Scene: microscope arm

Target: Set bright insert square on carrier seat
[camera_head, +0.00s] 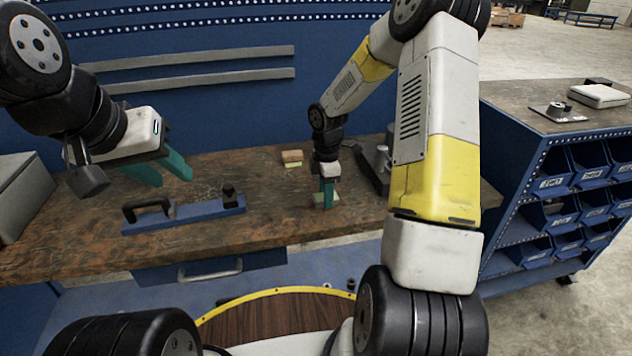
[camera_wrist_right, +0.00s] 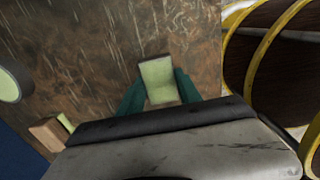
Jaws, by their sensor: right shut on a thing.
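My right gripper (camera_head: 326,202) points down over the workbench, shut on a pale green block. I take this block to be the bright insert (camera_wrist_right: 158,78); in the right wrist view it sits between the teal fingers (camera_wrist_right: 160,98). In the head view the fingers partly hide it, and I cannot tell whether it touches the bench. A blue plate (camera_head: 192,213) with a black handle and a small black knob lies to the left; it may be the carrier, but no seat is clear. My left gripper (camera_head: 168,170) is open and empty above that plate.
A tan block (camera_head: 292,155) with a pale green piece beside it lies behind my right gripper. A dark grey device (camera_head: 376,165) stands to the right. A grey box (camera_head: 22,195) is at the bench's left end. Bare wood (camera_head: 265,215) lies between plate and right gripper.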

